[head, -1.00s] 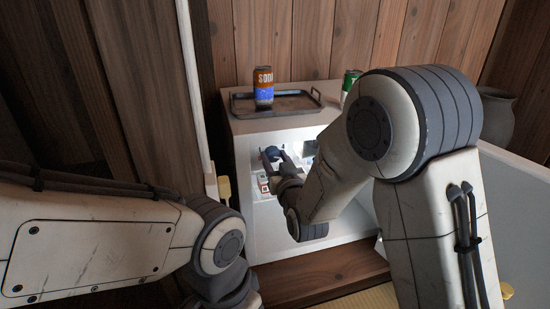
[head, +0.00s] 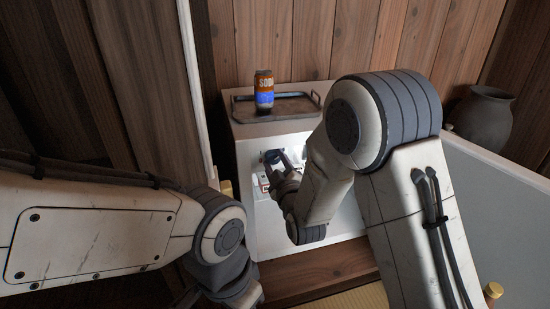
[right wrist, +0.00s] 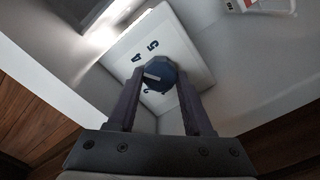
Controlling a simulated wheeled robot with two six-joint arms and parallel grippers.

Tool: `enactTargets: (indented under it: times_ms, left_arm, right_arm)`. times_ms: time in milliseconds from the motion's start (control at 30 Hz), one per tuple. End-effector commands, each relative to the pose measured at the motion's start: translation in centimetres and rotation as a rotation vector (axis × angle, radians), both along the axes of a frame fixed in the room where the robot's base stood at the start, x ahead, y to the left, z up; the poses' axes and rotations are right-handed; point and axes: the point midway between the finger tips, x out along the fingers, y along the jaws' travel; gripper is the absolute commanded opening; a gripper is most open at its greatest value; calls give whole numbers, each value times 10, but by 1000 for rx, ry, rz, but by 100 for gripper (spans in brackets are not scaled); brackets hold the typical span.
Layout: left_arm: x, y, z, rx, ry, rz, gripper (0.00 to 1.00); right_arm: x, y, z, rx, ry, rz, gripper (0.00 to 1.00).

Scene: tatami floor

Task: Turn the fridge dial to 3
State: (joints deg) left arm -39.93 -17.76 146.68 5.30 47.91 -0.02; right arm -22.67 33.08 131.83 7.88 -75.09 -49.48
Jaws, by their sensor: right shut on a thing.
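The fridge dial (right wrist: 160,76) is a dark blue knob on a white plate (right wrist: 185,62) with dark numbers. In the right wrist view, 4 and 5 read clearly; marks lower down are partly hidden by the knob and a finger. The knob's white pointer line aims left, a little below the 4. My right gripper (right wrist: 160,92) is shut on the dial, one finger on each side. In the head view, the dial (head: 271,156) shows inside the open white fridge (head: 247,215), with my right gripper (head: 275,167) at it. My left arm shows, but its fingertips are out of frame.
A tray (head: 243,116) with an orange and blue soda can (head: 264,92) stands on the fridge. The open fridge door (head: 500,215) is at the right, near my right arm. A dark pot (head: 484,118) stands behind it. A wooden step (head: 320,272) lies below the fridge.

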Motion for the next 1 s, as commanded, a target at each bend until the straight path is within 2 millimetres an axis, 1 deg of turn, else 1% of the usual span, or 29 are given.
enactTargets:
  times_ms: [33,200,500,733,1000]
  left_arm:
    - [0,0,4,0,0,0,0]
    - [0,0,11,0,0,0,0]
    - [0,0,21,0,0,0,0]
    - [0,0,25,0,0,0,0]
    - [0,0,26,0,0,0,0]
  right_arm:
    - [-1,0,0,-44,-7,0,0]
    - [-1,0,0,-196,-48,0,0]
    - [-1,0,-1,-421,-108,0,0]
    - [-1,0,-2,-530,-137,1,0]
    - [-1,0,-2,-581,-152,1,0]
